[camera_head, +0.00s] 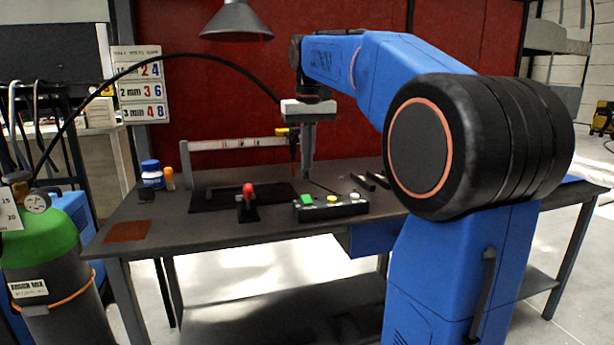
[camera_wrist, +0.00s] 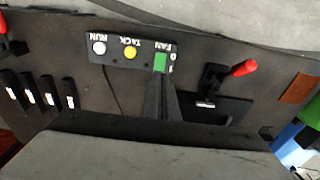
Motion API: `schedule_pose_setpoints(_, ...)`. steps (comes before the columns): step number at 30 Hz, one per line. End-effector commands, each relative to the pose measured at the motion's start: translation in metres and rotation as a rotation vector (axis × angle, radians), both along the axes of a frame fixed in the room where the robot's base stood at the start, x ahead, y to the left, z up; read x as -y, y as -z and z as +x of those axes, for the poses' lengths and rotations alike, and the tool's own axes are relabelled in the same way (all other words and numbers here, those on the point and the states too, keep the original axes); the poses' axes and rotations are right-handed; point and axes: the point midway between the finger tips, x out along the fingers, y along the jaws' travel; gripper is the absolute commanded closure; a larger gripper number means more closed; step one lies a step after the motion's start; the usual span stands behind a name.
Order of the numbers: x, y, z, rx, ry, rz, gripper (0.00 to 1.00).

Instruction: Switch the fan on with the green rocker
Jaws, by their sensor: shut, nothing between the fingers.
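A black switch box (camera_head: 331,210) sits near the front edge of the bench. It carries a green rocker (camera_head: 307,198), a yellow button (camera_head: 332,199) and a white button (camera_head: 355,196). In the wrist view the green rocker (camera_wrist: 160,62) is beside the label FAN, and the others read TACK and RUN. My gripper (camera_head: 307,177) is shut and empty, pointing down above the rocker's end of the box, with a gap visible. In the wrist view my fingertips (camera_wrist: 160,78) lie just beside the rocker and partly overlap its edge. No fan is recognisable.
A red-handled clamp (camera_head: 248,191) stands left of the box. A blue-white jar (camera_head: 151,174) and an orange-capped bottle (camera_head: 169,179) are at the back left. A lamp (camera_head: 236,22) hangs above. A gas cylinder (camera_head: 45,245) stands left of the bench.

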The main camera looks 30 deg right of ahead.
Motion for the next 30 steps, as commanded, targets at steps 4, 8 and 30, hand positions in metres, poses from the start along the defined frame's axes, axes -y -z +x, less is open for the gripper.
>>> schedule_pose_setpoints(4,0.0,-0.026,-0.002,0.003,0.0,-0.001,1.0)
schedule_pose_setpoints(8,-0.001,-0.041,-0.003,0.002,0.0,-0.001,1.0)
schedule_pose_setpoints(30,-0.001,-0.05,-0.005,0.001,0.0,0.0,1.0)
